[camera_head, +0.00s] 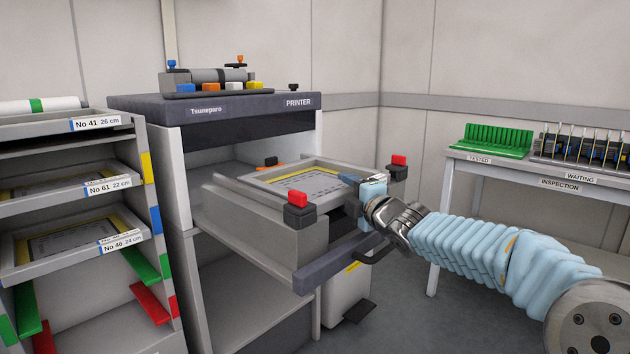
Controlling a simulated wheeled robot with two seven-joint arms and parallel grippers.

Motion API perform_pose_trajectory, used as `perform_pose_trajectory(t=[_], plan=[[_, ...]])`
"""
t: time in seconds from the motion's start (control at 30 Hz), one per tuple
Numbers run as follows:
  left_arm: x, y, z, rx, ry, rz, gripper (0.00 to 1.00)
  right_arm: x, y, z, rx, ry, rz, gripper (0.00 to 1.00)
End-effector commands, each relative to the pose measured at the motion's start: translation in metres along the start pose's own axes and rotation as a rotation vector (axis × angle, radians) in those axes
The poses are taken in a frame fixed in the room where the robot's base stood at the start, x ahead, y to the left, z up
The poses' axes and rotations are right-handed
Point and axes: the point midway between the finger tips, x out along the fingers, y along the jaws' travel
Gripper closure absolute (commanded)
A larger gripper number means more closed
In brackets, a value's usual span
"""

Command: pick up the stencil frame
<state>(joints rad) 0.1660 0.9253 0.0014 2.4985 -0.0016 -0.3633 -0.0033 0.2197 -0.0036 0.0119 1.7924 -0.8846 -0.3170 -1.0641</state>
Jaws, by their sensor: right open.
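The stencil frame (272,175) is a light grey rectangular frame with a yellow inner border and a printed grey sheet. It lies in the pulled-out drawer (240,240) of the printer (215,105). My right gripper (350,182) is at the frame's right side, close to its near right corner. Its fingers are small in the picture and partly hidden by its own body, and I cannot tell whether they touch the frame. The gripper is open. My left gripper is not in view.
Red-topped black clamps (298,205) stand at the drawer's corners. A rack (70,248) with more frames stands at left. An inspection table (530,170) with green and dark racks stands at right. Open floor lies between the printer and the table.

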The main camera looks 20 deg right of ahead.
Motion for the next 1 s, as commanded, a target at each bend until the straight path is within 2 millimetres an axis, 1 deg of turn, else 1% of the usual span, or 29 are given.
perform_pose_trajectory(t=[0.2, 0.23, 0.5, 0.57, 0.6, 1.0], plan=[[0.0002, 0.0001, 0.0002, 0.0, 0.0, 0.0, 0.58, 0.0013, -0.0002, -0.0004, 0.0, 0.0, 0.0, 0.44], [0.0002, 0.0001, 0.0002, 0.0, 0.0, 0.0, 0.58, 0.0013, -0.0002, -0.0003, 0.0, 0.0, 0.0, 0.47], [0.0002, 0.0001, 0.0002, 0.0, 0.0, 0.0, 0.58, 0.0011, -0.0002, -0.0004, 0.0, 0.0, 0.0, 0.88], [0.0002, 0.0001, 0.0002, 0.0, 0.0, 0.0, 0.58, 0.0011, -0.0003, -0.0004, 0.0, 0.0, 0.0, 0.97], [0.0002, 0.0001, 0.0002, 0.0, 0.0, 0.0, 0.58, 0.001, -0.0003, -0.0004, 0.0, 0.0, -0.001, 1.0], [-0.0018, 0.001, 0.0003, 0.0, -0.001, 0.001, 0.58, 0.0009, 0.0046, -0.0007, 0.0, 0.001, 0.003, 1.0]])
